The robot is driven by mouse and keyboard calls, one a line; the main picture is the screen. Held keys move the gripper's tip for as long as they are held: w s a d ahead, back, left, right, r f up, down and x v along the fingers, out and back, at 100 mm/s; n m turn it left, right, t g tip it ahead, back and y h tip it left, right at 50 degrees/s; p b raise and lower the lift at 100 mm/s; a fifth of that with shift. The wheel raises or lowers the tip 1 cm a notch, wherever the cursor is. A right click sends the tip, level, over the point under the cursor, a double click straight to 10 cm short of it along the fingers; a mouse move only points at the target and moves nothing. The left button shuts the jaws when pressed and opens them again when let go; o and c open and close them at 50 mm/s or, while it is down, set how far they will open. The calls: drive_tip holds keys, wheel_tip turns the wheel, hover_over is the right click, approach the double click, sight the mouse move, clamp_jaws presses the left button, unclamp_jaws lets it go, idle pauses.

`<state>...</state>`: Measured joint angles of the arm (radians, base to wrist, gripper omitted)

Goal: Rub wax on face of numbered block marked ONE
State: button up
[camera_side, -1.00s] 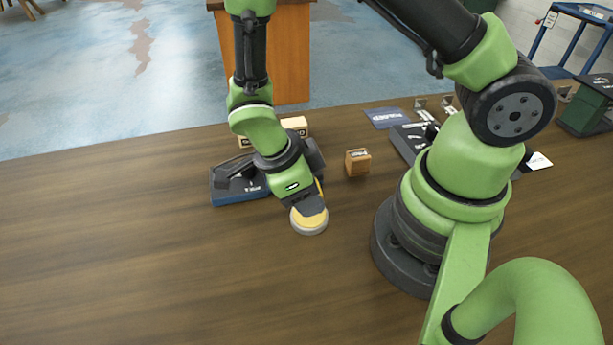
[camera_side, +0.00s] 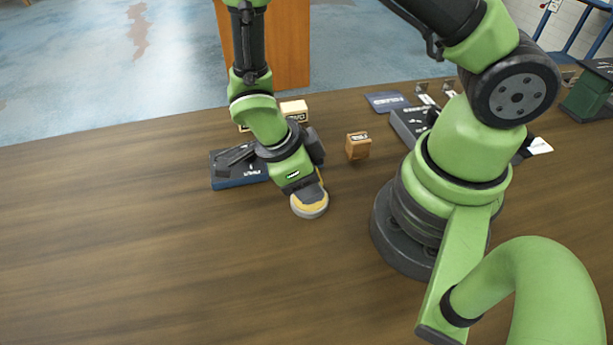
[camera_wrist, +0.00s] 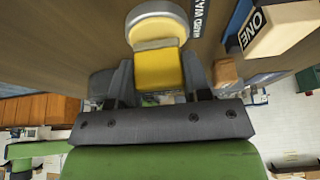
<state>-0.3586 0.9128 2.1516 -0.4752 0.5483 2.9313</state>
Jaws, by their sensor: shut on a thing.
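A round applicator pad with a yellow body and a pale rim is held in my gripper (camera_side: 314,188). In the side view the pad (camera_side: 309,209) is at the table top; I cannot tell whether it touches. In the wrist view the jaws (camera_wrist: 157,78) are shut on the yellow part (camera_wrist: 157,67). A pale wooden block marked ONE (camera_wrist: 268,28) is at the upper right of the wrist view, apart from the pad. In the side view a pale block (camera_side: 294,109) stands behind my wrist, partly hidden; its marking is unclear there.
A dark blue tray (camera_side: 232,180) lies left of my gripper. A small brown block (camera_side: 358,146) stands to its right, also in the wrist view (camera_wrist: 225,72). Dark cases (camera_side: 408,122) and a flat dark card (camera_side: 387,101) lie farther right. The front left table is clear.

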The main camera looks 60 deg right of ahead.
drive_tip(key=shift+f, duration=0.55)
idle(1.1)
drive_tip(key=shift+r, duration=0.1)
drive_tip(key=shift+r, duration=3.45)
